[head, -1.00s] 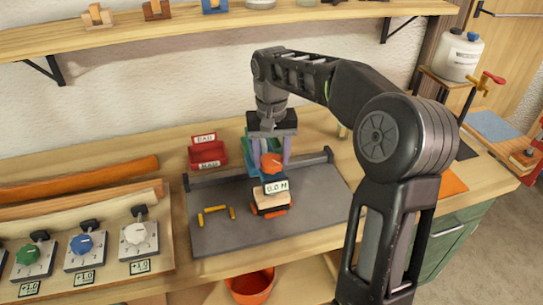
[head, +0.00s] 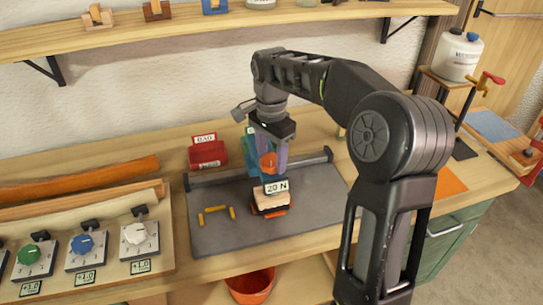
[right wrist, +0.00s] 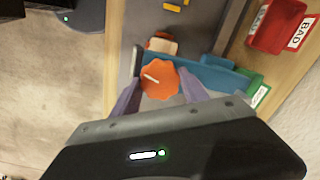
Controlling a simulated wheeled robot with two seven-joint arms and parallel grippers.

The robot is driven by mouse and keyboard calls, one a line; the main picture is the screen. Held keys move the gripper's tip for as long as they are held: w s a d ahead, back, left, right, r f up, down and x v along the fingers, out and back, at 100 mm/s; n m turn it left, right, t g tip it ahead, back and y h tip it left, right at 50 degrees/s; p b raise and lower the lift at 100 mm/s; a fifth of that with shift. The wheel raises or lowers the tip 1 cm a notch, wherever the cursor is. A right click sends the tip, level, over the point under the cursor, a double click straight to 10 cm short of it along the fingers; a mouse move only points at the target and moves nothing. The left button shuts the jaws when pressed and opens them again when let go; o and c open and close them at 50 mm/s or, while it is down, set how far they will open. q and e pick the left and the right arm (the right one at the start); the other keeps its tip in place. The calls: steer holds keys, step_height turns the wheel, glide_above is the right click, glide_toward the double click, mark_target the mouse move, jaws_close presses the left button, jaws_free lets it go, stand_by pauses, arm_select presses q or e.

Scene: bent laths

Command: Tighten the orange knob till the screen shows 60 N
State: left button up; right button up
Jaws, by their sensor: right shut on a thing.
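The orange knob (head: 268,161) sits on top of a blue clamp (right wrist: 215,74) on the grey mat (head: 310,200). In the right wrist view the knob (right wrist: 159,80) is scalloped with a pale line on it. My right gripper (head: 270,160) comes down from above and is shut on the knob, one purple finger on each side. The small screen (head: 277,186) in front of the knob reads 20 N. A pale wooden block with orange parts (head: 270,203) is below the screen. My left gripper is not in view.
A red BAD bin (head: 207,153) stands behind the mat, with a green bin (head: 250,140) beside it. Yellow pieces (head: 216,211) lie on the mat. Dial boxes (head: 138,238) and wooden laths (head: 80,182) are at left. The mat's right side is clear.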

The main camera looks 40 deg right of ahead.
steer(key=m, duration=0.3)
steer(key=shift+m, duration=0.4)
steer(key=m, duration=0.4)
steer(key=shift+p, duration=0.3)
steer(key=shift+m, duration=0.3)
steer(key=o, duration=1.4)
steer(key=shift+r, duration=0.1)
